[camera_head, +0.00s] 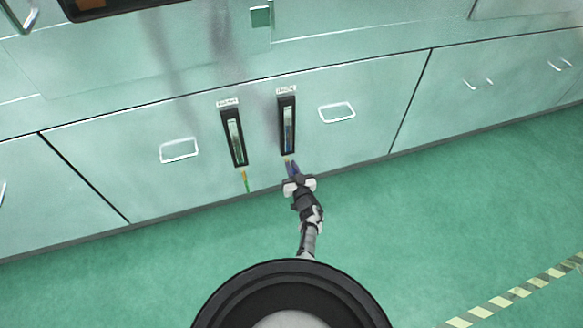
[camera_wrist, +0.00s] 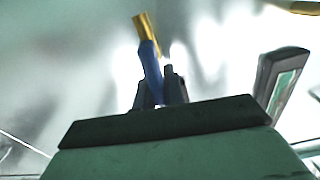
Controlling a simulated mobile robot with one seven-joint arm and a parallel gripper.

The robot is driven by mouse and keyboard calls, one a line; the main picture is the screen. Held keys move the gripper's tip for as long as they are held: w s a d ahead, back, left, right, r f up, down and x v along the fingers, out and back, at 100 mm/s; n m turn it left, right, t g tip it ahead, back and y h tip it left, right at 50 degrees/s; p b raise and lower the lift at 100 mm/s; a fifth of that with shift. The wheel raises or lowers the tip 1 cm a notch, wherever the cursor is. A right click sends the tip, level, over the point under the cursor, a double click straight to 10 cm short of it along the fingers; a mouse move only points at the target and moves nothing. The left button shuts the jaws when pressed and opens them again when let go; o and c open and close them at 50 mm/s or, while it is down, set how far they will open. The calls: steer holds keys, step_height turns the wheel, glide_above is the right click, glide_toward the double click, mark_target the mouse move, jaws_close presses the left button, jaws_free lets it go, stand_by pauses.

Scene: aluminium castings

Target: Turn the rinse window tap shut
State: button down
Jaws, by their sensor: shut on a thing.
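A tap with a blue lever (camera_head: 290,167) sits just below the right of two narrow dark-framed windows (camera_head: 287,125) on the green cabinet front. My gripper (camera_head: 292,177) is at this lever, and in the wrist view its fingers (camera_wrist: 160,92) are shut on it. There the blue lever (camera_wrist: 150,62) stands out past the fingers, slightly tilted, with a brass-yellow part (camera_wrist: 142,24) at its far end. The labels above the windows are too small to read, so I cannot tell which is the rinse window.
A left window (camera_head: 235,138) has its own tap with a yellow and green lever (camera_head: 246,181) pointing down, close beside my gripper. Drawer handles (camera_head: 179,150) (camera_head: 337,112) flank the windows. The green floor (camera_head: 430,220) in front is clear.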

steer(key=m, duration=0.4)
steer(key=shift+w+d+p, duration=0.15)
steer(key=shift+d+p, duration=0.2)
steer(key=shift+d, duration=0.05)
steer(key=m, duration=0.4)
steer(key=shift+w+d+f+m, duration=0.1)
steer(key=shift+d+f+m, duration=0.2)
steer(key=shift+d+m, duration=0.1)
steer(key=m, duration=0.4)
steer(key=shift+w+d+f, duration=0.1)
steer(key=shift+f, duration=0.3)
steer(key=shift+f+m, duration=0.15)
steer(key=shift+m, duration=0.85)
steer(key=shift+f+m, duration=0.15)
steer(key=shift+m, duration=0.85)
steer(key=c, duration=1.5)
jaws_free()
